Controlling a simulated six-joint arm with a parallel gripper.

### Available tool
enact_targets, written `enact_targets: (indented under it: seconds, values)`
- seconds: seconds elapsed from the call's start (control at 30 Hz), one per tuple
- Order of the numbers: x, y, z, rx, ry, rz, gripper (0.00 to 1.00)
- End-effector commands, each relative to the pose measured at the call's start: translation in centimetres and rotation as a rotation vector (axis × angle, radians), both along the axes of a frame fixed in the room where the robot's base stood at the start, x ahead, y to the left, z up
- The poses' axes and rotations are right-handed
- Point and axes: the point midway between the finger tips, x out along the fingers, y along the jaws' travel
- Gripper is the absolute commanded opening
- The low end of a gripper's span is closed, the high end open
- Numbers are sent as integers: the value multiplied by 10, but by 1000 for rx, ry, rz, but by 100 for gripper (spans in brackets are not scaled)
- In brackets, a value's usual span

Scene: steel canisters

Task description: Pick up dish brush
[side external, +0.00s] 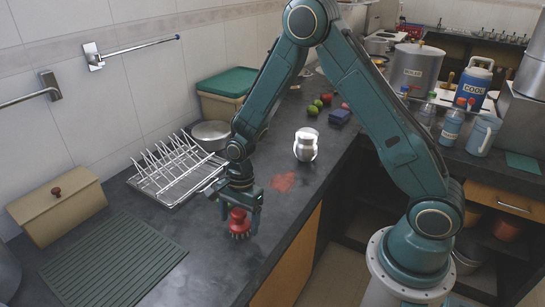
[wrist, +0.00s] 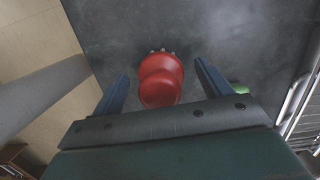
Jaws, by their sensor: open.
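The dish brush (side external: 239,222) has a round red top with bristles showing below it, and it stands bristles down on the dark counter. In the wrist view the red brush (wrist: 160,80) lies between the two fingers, with a little bristle showing at its far edge. My gripper (side external: 238,215) is low over the counter with its fingers on either side of the brush. In the wrist view my gripper (wrist: 162,80) is open, and a gap shows between each finger and the brush.
A white dish rack (side external: 175,170) stands behind and left of the brush. A ribbed green mat (side external: 113,262) lies to the left, near a tan box (side external: 57,205) with a red knob. The counter's front edge is close by on the right.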

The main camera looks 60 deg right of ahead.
Motion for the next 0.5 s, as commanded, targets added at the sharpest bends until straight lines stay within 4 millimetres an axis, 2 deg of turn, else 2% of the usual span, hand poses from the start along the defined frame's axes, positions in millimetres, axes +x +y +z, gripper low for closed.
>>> enact_targets:
  seconds: [0.2, 0.5]
  values:
    - [0, 2, -12, 0, 0, 1, 77]
    - [0, 2, -13, 0, -1, 0, 77]
